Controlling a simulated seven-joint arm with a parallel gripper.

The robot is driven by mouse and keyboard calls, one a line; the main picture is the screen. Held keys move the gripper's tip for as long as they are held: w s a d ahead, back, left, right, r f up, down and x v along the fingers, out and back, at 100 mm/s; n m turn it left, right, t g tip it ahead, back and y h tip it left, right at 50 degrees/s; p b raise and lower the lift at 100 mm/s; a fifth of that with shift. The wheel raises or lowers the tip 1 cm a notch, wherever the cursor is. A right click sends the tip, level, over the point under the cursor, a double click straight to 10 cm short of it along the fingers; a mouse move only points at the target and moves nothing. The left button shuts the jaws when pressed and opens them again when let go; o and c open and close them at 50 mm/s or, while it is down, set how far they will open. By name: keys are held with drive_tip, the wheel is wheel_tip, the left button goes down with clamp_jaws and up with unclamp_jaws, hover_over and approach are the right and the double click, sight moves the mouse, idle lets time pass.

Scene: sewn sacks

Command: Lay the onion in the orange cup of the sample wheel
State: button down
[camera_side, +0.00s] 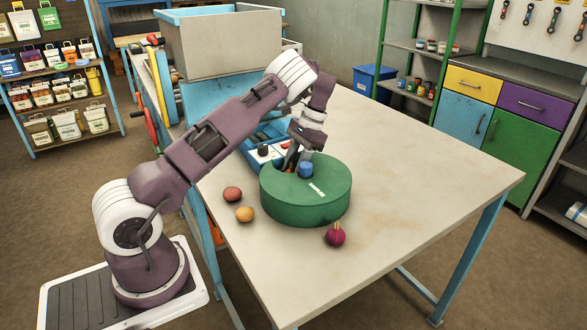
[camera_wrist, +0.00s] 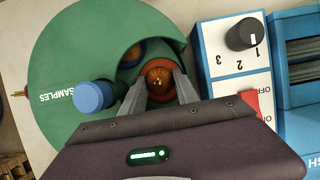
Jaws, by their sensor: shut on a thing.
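The sample wheel (camera_side: 305,205) is a green drum with a blue knob (camera_side: 305,170) on its lid. In the wrist view, an opening in the lid (camera_wrist: 65,60) shows an orange cup (camera_wrist: 151,60) and part of a blue cup (camera_wrist: 124,46).
A reddish-brown vegetable (camera_side: 232,194) and a yellow-brown one (camera_side: 244,214) lie left of the wheel, a purple one (camera_side: 335,236) in front. A blue-and-white control box (camera_wrist: 235,60) with a black dial stands close beside the wheel. The table's right side (camera_side: 430,170) is clear.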

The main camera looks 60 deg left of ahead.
sight(298, 156)
drive_tip(key=c, duration=1.2)
unclamp_jaws()
drive_tip(key=v, duration=0.3)
drive_tip(key=shift+w+r, duration=0.2)
drive_tip(key=shift+r, duration=0.5)
drive_tip(key=s+d+r+n+t+h, duration=0.1)
drive_tip(key=s+d+r+t, duration=0.25)
drive_tip(key=d+r, duration=0.45)
drive_tip(key=s+d+r+n+t, duration=0.15)
drive_tip(key=s+d+r, duration=0.35)
drive_tip(key=r, duration=0.5)
drive_tip(key=s+d+m+t, duration=0.1)
drive_tip(key=s+d, duration=0.3)
drive_tip(key=s, duration=0.2)
drive_tip(key=s+d+f+t, duration=0.1)
drive_tip(key=s+d+t, duration=0.1)
drive_tip(key=s, duration=0.4)
drive_tip(key=s+d+m+t+y, duration=0.1)
drive_tip(key=s+d+t, duration=0.1)
drive_tip(key=s+d, duration=0.3)
drive_tip(key=shift+s+d+f+m, duration=0.15)
drive_tip(key=shift+s+d+m, duration=0.2)
drive_tip(key=shift+s, duration=0.4)
